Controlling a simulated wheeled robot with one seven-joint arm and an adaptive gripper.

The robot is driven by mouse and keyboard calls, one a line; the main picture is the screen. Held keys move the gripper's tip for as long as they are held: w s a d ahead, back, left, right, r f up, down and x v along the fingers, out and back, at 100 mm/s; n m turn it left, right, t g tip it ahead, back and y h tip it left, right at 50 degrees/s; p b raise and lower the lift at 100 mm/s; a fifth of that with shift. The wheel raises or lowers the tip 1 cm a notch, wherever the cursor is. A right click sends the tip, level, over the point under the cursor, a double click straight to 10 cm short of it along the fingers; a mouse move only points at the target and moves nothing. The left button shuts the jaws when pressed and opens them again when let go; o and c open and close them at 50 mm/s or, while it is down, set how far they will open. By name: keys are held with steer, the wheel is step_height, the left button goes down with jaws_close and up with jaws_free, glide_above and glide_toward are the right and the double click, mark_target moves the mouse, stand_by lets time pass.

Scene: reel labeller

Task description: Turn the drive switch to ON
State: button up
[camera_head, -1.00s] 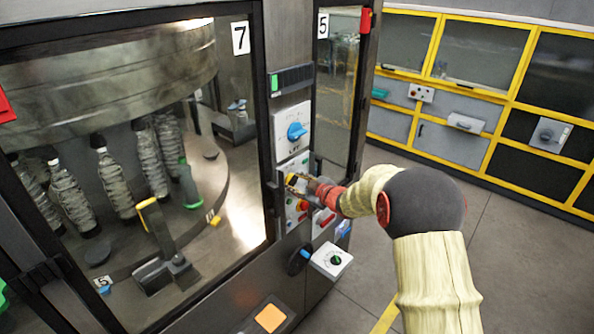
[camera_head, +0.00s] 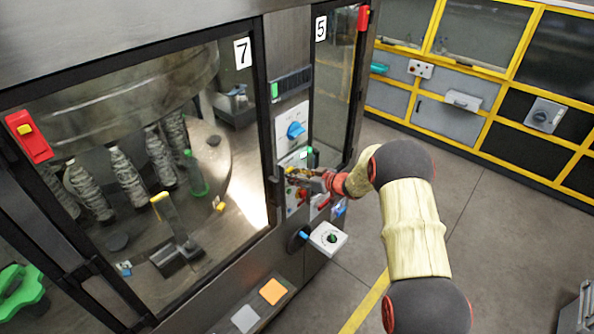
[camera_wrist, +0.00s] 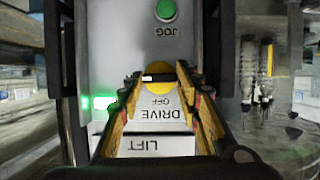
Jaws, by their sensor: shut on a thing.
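The drive switch is a yellow round knob (camera_wrist: 158,69) with a dark bar across it in the wrist view. The labels DRIVE and OFF stand upside down beside it on a white plate (camera_wrist: 160,121). My gripper (camera_wrist: 158,79) has a fingertip at each side of the knob and is shut on it. The bar lies crosswise between the fingertips. In the head view my gripper (camera_head: 293,174) is at the control panel and largely hides the switch. I cannot read the knob's pointer exactly.
A green JOG button (camera_wrist: 165,10) and a lit green lamp (camera_wrist: 103,103) are close to the switch. Below, a white box (camera_head: 328,238) juts from the machine. Open floor (camera_head: 500,220) lies to the right.

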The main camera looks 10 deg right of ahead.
steer(key=shift+f, duration=0.1)
stand_by(0.4)
steer(key=o, duration=1.1)
steer(key=shift+o, duration=0.2)
steer(key=v, duration=0.8)
steer(key=shift+w+d, duration=0.1)
